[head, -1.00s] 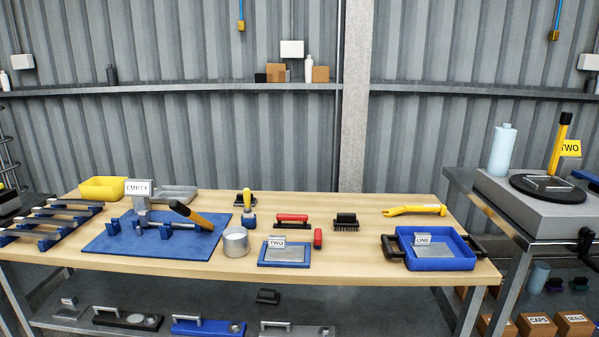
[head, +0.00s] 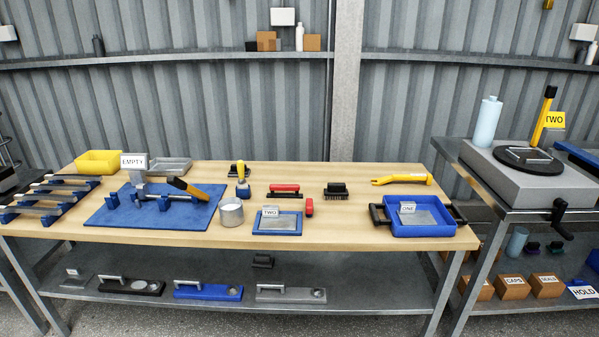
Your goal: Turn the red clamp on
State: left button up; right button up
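A small upright red piece (head: 309,207) stands on the wooden workbench (head: 340,228), at the right edge of a blue plate (head: 263,232) tagged TWO. Behind it lies a longer item with a red top and dark underside (head: 285,190), which looks like a handled brush or block. I cannot tell for sure which of these red things is the clamp, or how it is set. Neither of my grippers shows in the head view.
A blue tray (head: 434,231) tagged ONE sits to the right, a metal cup (head: 231,212) and blue mat (head: 110,219) to the left. A yellow-handled tool (head: 402,180) lies at the back right. A grey machine (head: 500,183) with a crank stands on the right-hand table.

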aim_at(309, 203)
jog(key=i+z, duration=0.6)
jog(key=z, duration=0.2)
jog(key=i+j+z, duration=0.15)
jog(key=z, duration=0.25)
jog(key=i+j, duration=0.55)
jog(key=i, duration=0.05)
